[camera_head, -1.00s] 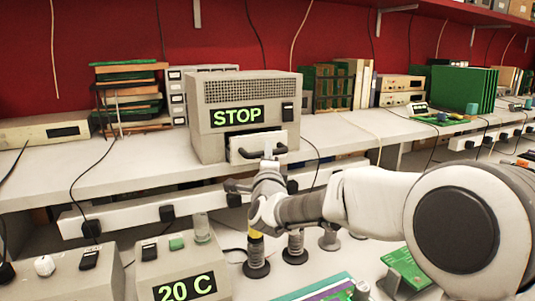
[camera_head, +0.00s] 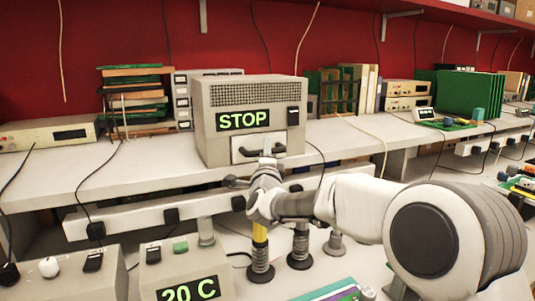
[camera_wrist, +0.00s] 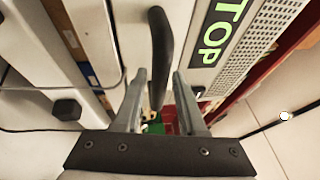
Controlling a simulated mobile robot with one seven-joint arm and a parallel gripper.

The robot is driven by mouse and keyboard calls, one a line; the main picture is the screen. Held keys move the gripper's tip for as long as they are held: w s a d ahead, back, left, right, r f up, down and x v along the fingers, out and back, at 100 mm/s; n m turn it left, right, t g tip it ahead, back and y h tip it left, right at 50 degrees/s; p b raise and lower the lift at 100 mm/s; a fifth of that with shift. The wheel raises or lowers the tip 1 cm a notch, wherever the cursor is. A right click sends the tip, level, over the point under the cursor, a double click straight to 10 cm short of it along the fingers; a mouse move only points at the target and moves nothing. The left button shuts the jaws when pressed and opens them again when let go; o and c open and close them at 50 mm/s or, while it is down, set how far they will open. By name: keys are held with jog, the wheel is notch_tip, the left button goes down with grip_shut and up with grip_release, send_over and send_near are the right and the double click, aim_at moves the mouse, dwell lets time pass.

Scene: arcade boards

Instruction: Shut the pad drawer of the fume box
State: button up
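The fume box (camera_head: 212,145) is a grey box with a green STOP display, standing on the bench shelf. Its pad drawer (camera_head: 238,151) has a white front low on the box face, close to it; I cannot tell if it is fully flush. The drawer's dark bar handle (camera_wrist: 160,45) shows in the wrist view between my gripper's fingers. My gripper (camera_wrist: 160,75) has its fingers apart, with narrow gaps on both sides of the handle. In the head view my gripper (camera_head: 267,151) is at the drawer front and hides part of it.
Stacked boards (camera_head: 135,95) stand left of the box, and upright green boards (camera_head: 470,94) farther right. A white power strip (camera_head: 140,218) runs below the shelf edge.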

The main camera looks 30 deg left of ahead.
jog(key=shift+o, duration=0.5)
jog(key=shift+s+d+f, duration=0.1)
jog(key=shift+s, duration=0.05)
jog(key=b+v, duration=0.2)
jog(key=v, duration=1.5)
